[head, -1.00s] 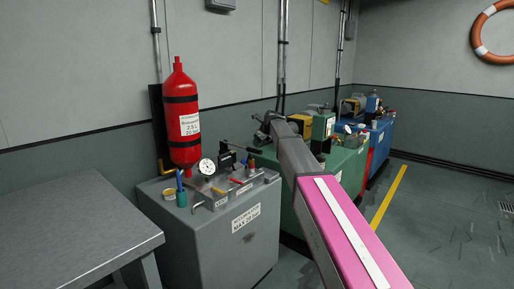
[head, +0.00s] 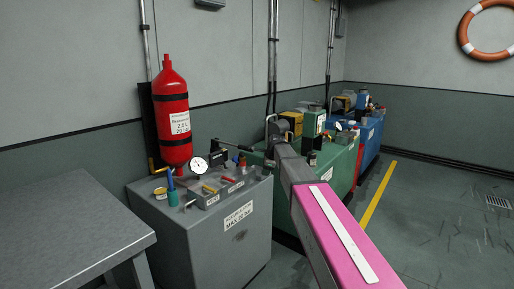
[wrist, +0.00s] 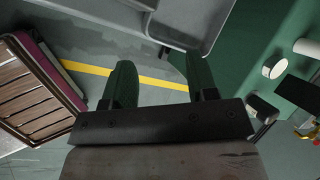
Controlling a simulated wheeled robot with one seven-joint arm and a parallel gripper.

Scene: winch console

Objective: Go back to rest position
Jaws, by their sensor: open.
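In the wrist view my gripper (wrist: 162,85) shows two dark green fingers spread apart, with nothing between them. Grey-green floor and a yellow floor line (wrist: 90,68) lie beyond the fingers. In the head view my pink and grey arm reaches from the lower right towards the green unit (head: 338,165). My gripper cannot be made out clearly there, at the far end of the arm. The grey console (head: 220,245), with a gauge (head: 199,167) and small levers on top, stands left of my arm.
A red cylinder (head: 173,115) stands upright against the wall behind the console. A grey table (head: 75,225) is at the lower left. A blue unit (head: 372,135) stands beyond the green one. Open floor (head: 445,215) lies to the right. A lifebuoy (head: 466,28) hangs on the far wall.

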